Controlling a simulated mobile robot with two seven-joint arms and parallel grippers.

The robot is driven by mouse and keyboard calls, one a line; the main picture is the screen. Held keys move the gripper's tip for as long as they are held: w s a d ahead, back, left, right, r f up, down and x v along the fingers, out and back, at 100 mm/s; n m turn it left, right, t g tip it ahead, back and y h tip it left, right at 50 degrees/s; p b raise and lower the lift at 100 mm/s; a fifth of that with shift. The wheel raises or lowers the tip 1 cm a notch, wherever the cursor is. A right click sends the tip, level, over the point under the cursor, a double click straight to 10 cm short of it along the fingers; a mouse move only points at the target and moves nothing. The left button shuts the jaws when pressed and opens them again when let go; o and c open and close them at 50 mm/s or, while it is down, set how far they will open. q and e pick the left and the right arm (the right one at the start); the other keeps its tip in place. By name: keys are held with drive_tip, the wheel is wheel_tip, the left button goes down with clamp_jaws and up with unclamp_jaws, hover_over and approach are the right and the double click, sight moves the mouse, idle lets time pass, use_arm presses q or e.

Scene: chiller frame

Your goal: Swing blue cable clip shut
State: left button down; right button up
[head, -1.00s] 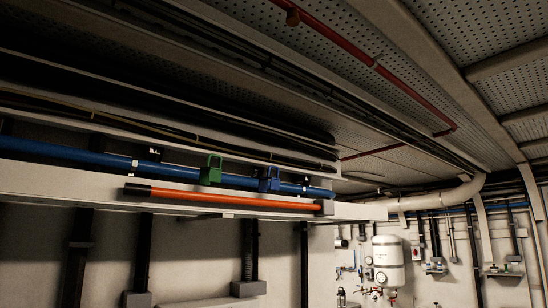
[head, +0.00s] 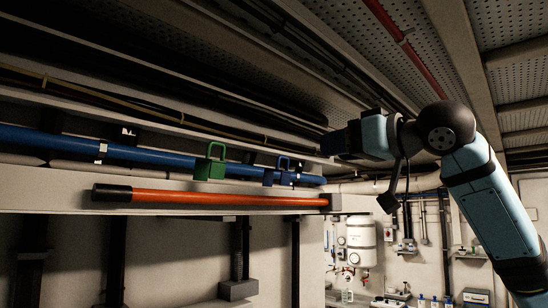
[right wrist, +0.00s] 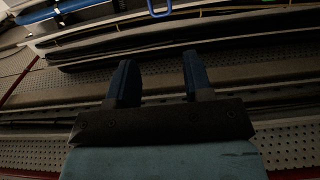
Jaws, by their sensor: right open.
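The blue cable clip (head: 268,177) sits on the blue pipe below the ceiling, its loop-shaped top standing up above the pipe. In the right wrist view a blue loop (right wrist: 160,9) shows at the top edge, beyond the fingertips. My right gripper (head: 326,143) is to the right of the clip and a little higher, apart from it. In the right wrist view its two dark blue fingers (right wrist: 157,70) are spread with nothing between them. My left gripper is not in view.
A green clip (head: 209,168) stands on the blue pipe (head: 65,144), left of the blue one. An orange bar (head: 235,198) runs along the ledge in front. Dark cables and perforated ceiling panels lie above. A white tank (head: 361,238) hangs on the far wall.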

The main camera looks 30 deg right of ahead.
sight(284, 158)
drive_tip(key=shift+p+x, duration=0.9)
drive_tip(key=shift+x, duration=5.75)
drive_tip(key=shift+s, duration=0.15)
drive_tip(key=shift+c, duration=1.3)
clamp_jaws()
